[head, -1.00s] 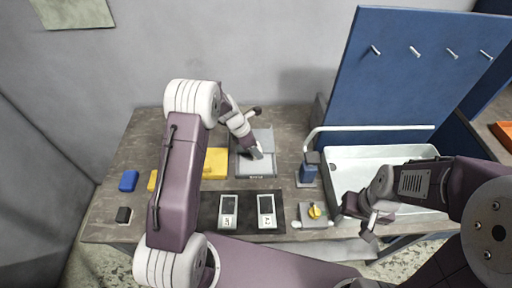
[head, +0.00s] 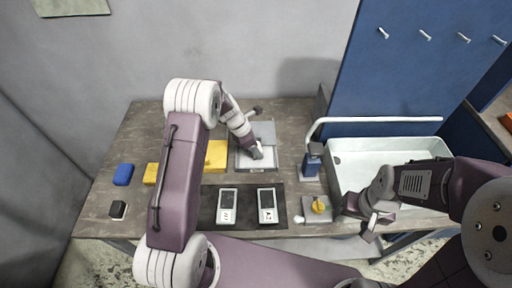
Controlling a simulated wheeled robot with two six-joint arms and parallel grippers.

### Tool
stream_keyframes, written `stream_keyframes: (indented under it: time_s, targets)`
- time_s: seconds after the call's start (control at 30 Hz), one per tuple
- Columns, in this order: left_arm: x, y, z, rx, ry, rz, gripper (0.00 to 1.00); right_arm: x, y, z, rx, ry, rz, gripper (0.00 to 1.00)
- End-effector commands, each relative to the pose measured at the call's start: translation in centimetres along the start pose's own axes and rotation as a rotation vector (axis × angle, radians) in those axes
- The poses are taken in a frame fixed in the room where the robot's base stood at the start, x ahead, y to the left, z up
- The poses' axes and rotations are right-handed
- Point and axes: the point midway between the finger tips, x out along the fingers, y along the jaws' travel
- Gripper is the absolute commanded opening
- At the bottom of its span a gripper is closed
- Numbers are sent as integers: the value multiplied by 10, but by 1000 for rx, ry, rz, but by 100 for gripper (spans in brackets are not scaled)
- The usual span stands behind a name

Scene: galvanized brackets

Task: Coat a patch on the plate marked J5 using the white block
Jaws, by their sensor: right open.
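Two pale plates with grey windows, a left one (head: 227,206) and a right one (head: 267,205), lie on a dark mat (head: 247,218). Each has a small dark label near its bottom edge, too small for me to read, so I cannot tell which is J5. My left gripper (head: 257,153) points down into a grey tray (head: 243,163) behind the mat. A small white bit shows at its fingertips; I cannot tell whether it is the white block, held, or part of the tray. My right gripper (head: 370,228) is open and empty at the bench's front right, before the sink.
A yellow block (head: 216,155) is left of the tray. A blue block (head: 123,174) and a black-topped block (head: 118,210) lie far left. A blue dispenser (head: 312,160), a yellow knob (head: 319,205) on a grey plate and a white sink (head: 380,156) stand right.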

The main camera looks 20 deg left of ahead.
Motion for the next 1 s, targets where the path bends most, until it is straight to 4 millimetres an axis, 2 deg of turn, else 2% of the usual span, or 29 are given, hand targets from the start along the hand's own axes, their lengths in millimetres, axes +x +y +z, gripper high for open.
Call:
stream_keyframes:
  time_s: [1.0]
  targets:
    - [5, 0, -2, 0, 0, -1, 21, 2, 0, 0, 0, 0, 0, 62]
